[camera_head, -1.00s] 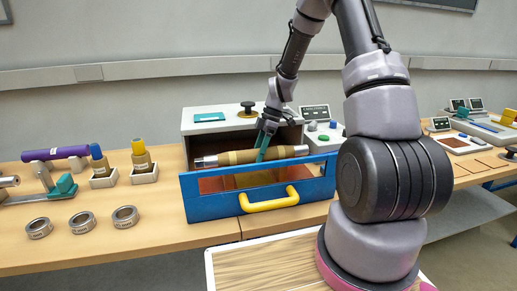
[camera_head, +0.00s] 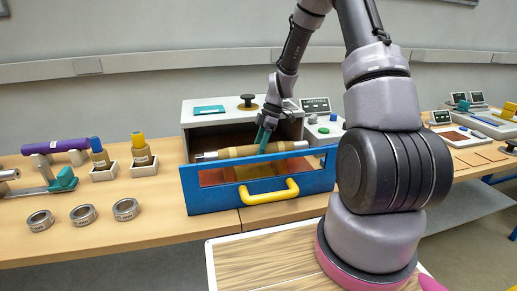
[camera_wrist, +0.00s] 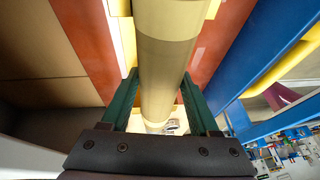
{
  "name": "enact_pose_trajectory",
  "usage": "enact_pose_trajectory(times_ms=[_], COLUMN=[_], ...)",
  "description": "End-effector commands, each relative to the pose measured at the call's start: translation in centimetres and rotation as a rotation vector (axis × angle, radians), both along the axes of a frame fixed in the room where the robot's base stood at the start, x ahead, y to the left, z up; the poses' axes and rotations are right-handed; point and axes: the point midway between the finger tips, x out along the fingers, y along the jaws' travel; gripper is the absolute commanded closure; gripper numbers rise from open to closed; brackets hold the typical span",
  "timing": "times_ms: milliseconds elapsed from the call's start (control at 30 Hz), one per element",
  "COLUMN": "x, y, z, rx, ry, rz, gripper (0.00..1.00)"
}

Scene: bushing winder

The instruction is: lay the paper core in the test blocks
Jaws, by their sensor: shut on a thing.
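The paper core (camera_head: 236,152) is a tan tube with lighter bands and silvery ends. It lies nearly level, crosswise, over the blue-fronted drawer. In the wrist view, the core (camera_wrist: 166,60) runs between the two green fingers of my gripper (camera_wrist: 160,84). My gripper (camera_head: 263,144) comes down from above and is shut on the core near its middle. Pale yellow pieces, probably the test blocks (camera_wrist: 126,42), show on both sides of the core in the wrist view. I cannot tell whether the core touches them.
The drawer's blue front (camera_head: 215,200) has a yellow handle (camera_head: 268,191). The grey cabinet (camera_head: 192,118) stands behind, close to my gripper.

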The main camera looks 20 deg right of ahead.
Motion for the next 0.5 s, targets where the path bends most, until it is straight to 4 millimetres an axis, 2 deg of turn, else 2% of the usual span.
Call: enact_pose_trajectory(times_ms=[333, 367, 433, 500], x=[0.03, 0.04, 0.04, 0.03], y=[0.04, 0.03, 0.03, 0.02], z=[-0.44, -0.43, -0.42, -0.43], rx=[0.001, 0.0, 0.0, 0.0], ry=[-0.001, -0.001, -0.001, -0.001], rz=[-0.001, 0.001, 0.001, 0.0], gripper=[1.0, 0.31, 0.04, 0.04])
